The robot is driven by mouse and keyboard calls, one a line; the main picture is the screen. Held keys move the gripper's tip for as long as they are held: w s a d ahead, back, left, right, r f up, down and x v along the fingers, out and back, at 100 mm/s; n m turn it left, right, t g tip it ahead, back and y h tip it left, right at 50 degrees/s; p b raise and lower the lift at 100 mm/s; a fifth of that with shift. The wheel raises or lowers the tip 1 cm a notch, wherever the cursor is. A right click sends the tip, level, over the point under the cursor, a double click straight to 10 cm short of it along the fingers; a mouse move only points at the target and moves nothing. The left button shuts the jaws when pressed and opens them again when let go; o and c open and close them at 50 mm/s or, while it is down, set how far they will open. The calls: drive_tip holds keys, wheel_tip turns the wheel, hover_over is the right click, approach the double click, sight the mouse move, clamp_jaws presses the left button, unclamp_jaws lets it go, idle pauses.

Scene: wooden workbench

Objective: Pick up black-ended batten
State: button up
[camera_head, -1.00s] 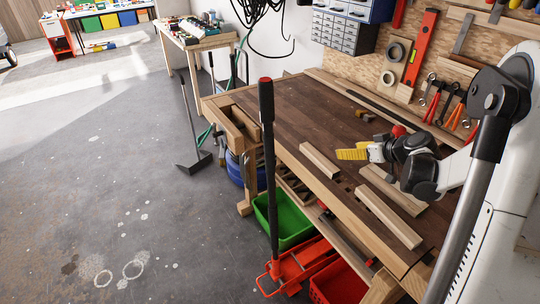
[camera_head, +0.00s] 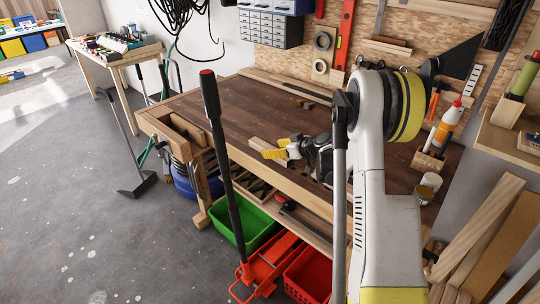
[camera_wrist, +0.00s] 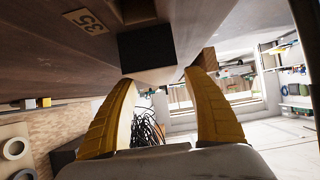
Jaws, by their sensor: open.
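In the wrist view a black end face (camera_wrist: 147,48) of a batten is just ahead of my gripper (camera_wrist: 162,78), roughly in line with the gap between its yellow fingers. The fingers are apart, and nothing shows held between them. In the head view my gripper (camera_head: 274,150) is low over the workbench (camera_head: 215,112) near its front edge, close to a light wooden batten (camera_head: 256,143). The black end cannot be made out there. My arm hides part of the bench top beyond the gripper.
In the wrist view another wooden piece (camera_wrist: 205,59) stands near the right fingertip, and a "35" label (camera_wrist: 85,20) shows on the wood. A green crate (camera_head: 243,222) and a red crate (camera_head: 311,272) are below the bench. The bench's left part is mostly clear.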

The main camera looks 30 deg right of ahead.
drive_tip(key=shift+x, duration=1.2)
drive_tip(key=shift+s+r, duration=0.1)
clamp_jaws()
drive_tip(key=shift+r, duration=0.1)
